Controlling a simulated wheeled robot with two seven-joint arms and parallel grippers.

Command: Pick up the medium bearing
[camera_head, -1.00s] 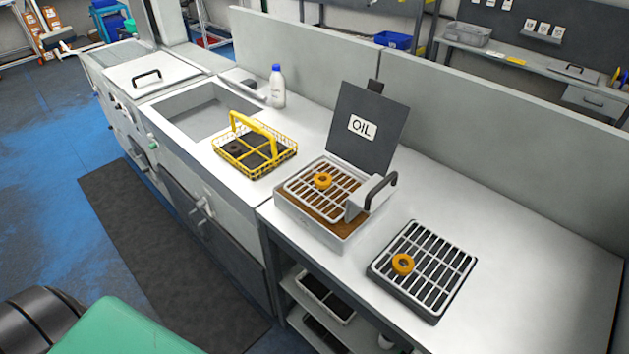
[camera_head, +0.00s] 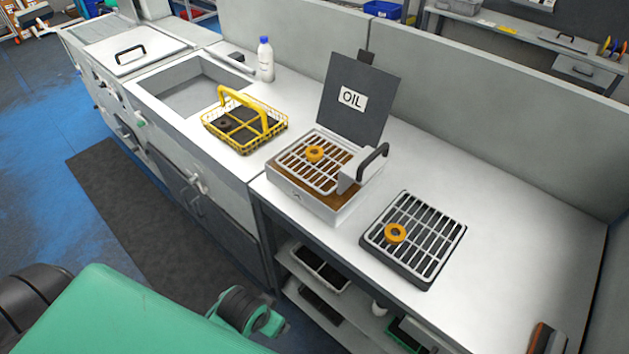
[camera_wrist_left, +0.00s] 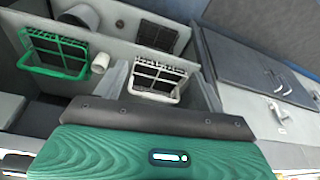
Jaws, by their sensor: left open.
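One orange ring-shaped bearing (camera_head: 314,153) lies on the white grate of the oil box. Another orange bearing (camera_head: 396,233) lies on the grille tray to its right. A dark ring (camera_head: 223,123) is in the yellow wire basket (camera_head: 268,138). I cannot tell by size which is the medium bearing. My left arm shows as a green link at the lower left of the head view. My left gripper's dark plate and green housing (camera_wrist_left: 152,117) fill the bottom of the left wrist view; the fingertips are hidden and no bearing shows there. My right gripper is out of view.
The oil box (camera_head: 302,198) has its dark lid (camera_head: 350,75) raised. The grille tray (camera_head: 412,268) sits near the counter's front edge. A white bottle (camera_head: 265,60) stands behind the sink. Shelves below hold a green basket (camera_wrist_left: 55,73) and a white basket (camera_wrist_left: 158,98). The right counter is mostly clear.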

